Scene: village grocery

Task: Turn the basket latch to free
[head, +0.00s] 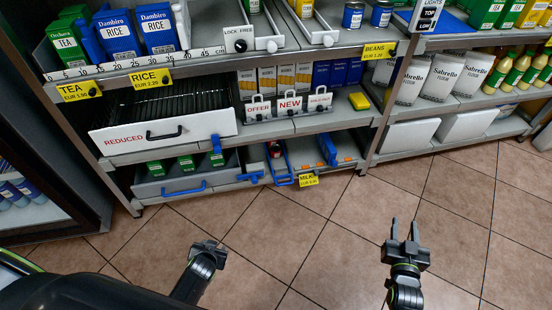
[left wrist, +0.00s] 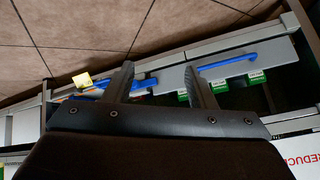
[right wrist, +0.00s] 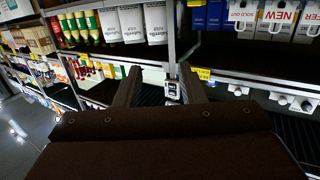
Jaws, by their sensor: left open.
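A white plate marked LOCK and FREE (head: 240,33) is on the upper shelf edge. A round black knob (head: 240,46) sits on it. Which word the knob points to is too small to tell. My left gripper (head: 209,245) is low over the floor, well below the plate and apart from it. In the left wrist view its fingers (left wrist: 160,82) are spread with nothing between them. My right gripper (head: 404,230) is open and empty above the floor at the lower right. Its spread fingers also show in the right wrist view (right wrist: 159,78).
A white REDUCED drawer (head: 180,136) with a black handle sticks out below the plate. Beneath it is a grey drawer (head: 160,190) with a blue handle. White OFFER and NEW signs (head: 290,107) stand to the right. The tiled floor (head: 300,240) before the shelves is clear.

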